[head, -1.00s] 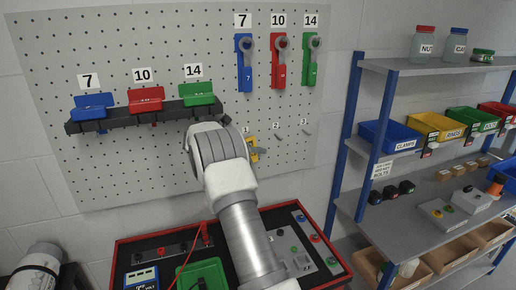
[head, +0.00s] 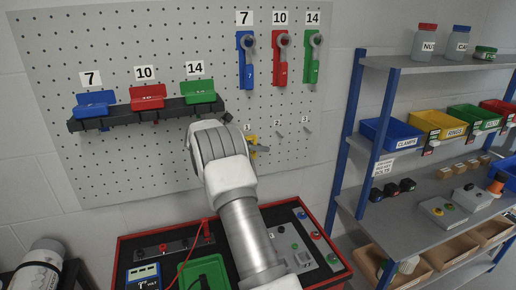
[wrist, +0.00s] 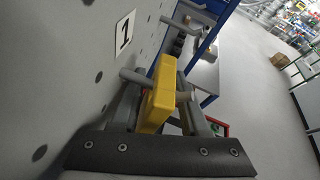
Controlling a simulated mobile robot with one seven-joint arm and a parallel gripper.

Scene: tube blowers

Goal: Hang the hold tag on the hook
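The yellow hold tag (wrist: 162,95) is upright by the pegboard hook labelled 1 (wrist: 133,76) in the wrist view. The hook runs from the board to the tag, and a grey rod end shows on the tag's other side, so the hook seems to pass through it. My gripper (wrist: 160,115) has one grey finger on each side of the tag's lower part. Whether the fingers press on it is unclear. In the head view the tag (head: 252,139) is small and partly covered by my arm; my gripper (head: 262,149) is beside it.
Hooks labelled 2 (head: 280,133) and 3 (head: 307,128) are bare, to the right on the pegboard (head: 180,40). A rack (head: 110,121) with blue, red and green pieces is at left. A shelf unit (head: 388,110) stands at right; a red-edged bench (head: 130,240) is below.

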